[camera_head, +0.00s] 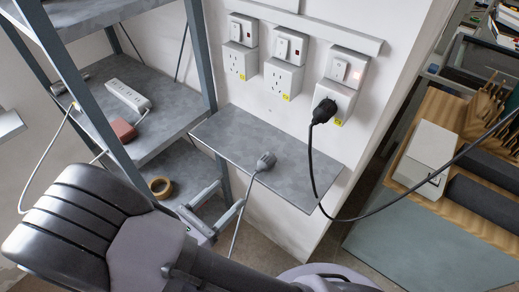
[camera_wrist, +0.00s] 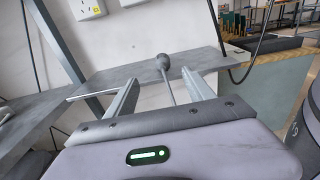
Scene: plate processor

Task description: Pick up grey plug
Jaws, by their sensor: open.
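The grey plug (camera_head: 266,160) lies on a small grey wall shelf (camera_head: 225,138), and its grey cord hangs over the shelf's front edge. In the wrist view the plug (camera_wrist: 163,62) shows just beyond the fingertips, between the lines of the two fingers, with its cord running down between them. My gripper (camera_head: 229,194) is open and empty, in front of and below the shelf edge in the head view. Its two spread fingers (camera_wrist: 160,76) also show in the wrist view. The plug is apart from both fingers.
Three wall sockets with switches hang above the shelf; a black plug (camera_head: 324,110) sits in the right one, its cable sweeping right. A metal rack at left holds a power strip (camera_head: 128,96), a red block (camera_head: 123,131) and a tape roll (camera_head: 160,187). The small shelf is otherwise bare.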

